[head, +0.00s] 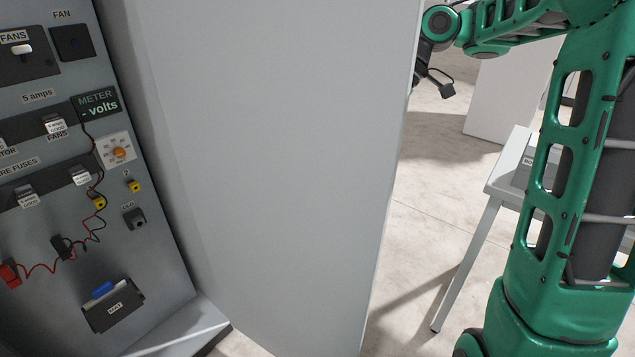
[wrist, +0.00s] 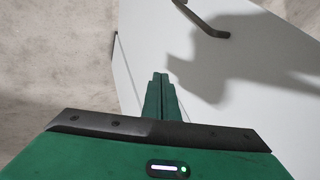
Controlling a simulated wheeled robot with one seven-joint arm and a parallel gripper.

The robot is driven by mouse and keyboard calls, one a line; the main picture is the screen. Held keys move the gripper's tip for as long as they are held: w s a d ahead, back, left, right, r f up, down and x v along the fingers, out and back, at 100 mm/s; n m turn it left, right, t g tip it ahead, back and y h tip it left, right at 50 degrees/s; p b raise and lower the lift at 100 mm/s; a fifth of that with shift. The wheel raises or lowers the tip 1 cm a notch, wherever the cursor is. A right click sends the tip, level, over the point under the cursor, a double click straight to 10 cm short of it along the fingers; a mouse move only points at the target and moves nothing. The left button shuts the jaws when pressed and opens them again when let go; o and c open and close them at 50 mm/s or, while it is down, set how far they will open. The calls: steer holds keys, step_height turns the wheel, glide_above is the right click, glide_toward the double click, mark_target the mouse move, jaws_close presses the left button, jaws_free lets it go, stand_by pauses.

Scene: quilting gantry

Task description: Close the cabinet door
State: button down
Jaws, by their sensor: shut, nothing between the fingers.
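The cabinet door (head: 270,170) stands open in the middle of the head view, a large plain grey panel swung out from the cabinet (head: 165,225) on the left. In the wrist view the door (wrist: 260,85) fills the right side as a white face, with a dark bar handle (wrist: 205,20) near the top. My gripper (wrist: 160,78) is shut and empty, its fingertips in front of the door face near its lower left edge; I cannot tell whether they touch it.
The cabinet's inside holds switches, fuses, a meter label (head: 97,103) and loose red and black wires (head: 80,240). A white table (head: 508,165) stands at the right beyond the door. Bare pale floor (head: 425,215) lies between the door and the table.

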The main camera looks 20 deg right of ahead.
mark_target(319, 183)
steer(key=shift+n, duration=0.3)
steer(key=shift+s+a+f, duration=0.5)
steer(key=shift+a+f, duration=0.75)
steer(key=shift+a, duration=0.3)
steer(key=shift+s+a+f, duration=0.55)
steer(key=shift+a+f, duration=0.75)
steer(key=shift+a, duration=0.25)
steer(key=shift+s+a+f, duration=0.5)
steer(key=shift+a+f, duration=0.75)
steer(key=shift+a, duration=0.3)
steer(key=shift+s, duration=0.1)
